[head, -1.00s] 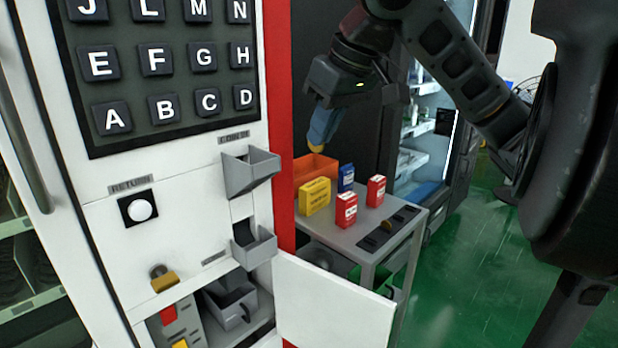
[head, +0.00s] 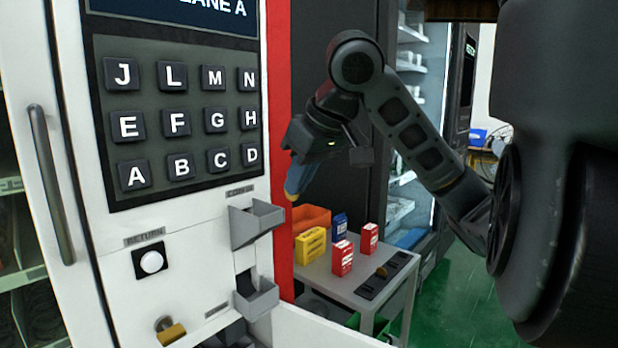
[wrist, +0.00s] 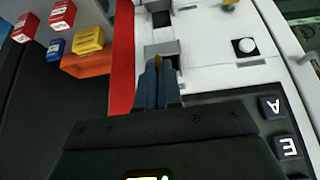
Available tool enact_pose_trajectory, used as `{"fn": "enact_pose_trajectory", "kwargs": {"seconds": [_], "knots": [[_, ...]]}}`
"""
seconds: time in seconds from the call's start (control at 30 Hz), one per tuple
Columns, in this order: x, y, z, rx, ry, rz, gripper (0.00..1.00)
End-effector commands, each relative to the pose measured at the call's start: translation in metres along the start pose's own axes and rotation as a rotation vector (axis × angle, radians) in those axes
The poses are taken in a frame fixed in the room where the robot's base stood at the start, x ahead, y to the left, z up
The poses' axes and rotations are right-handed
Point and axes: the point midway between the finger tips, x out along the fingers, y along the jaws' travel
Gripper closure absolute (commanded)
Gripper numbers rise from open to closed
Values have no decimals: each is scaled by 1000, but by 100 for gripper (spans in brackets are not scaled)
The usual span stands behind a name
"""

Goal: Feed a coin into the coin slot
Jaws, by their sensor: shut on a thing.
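My gripper (head: 297,183) has blue fingers and is shut on a small gold coin (wrist: 158,62), whose edge shows between the fingertips in the wrist view. In the head view the fingers point down, to the right of and slightly above the grey coin-in hopper (head: 255,224) on the white vending machine front. In the wrist view the fingertips (wrist: 158,72) line up with the hopper (wrist: 163,48) and overlap it in the picture. I cannot tell whether the coin touches it. The inside of the hopper is mostly hidden.
A second grey tray (head: 256,300) sits below the hopper, and a return button (head: 151,262) is to the left. A white door (head: 310,330) stands open at the bottom. A cart (head: 345,285) at right holds an orange bin (head: 312,217) and several small boxes.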

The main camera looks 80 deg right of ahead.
Motion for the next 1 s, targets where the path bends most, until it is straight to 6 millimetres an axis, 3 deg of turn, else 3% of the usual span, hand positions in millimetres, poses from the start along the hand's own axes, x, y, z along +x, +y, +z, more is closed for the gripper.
{"fn": "enact_pose_trajectory", "kwargs": {"seconds": [0.73, 1.0], "knots": [[52, -1, -45, 0, 0, 1, 100], [74, -2, -50, 0, -1, -2, 100]]}}
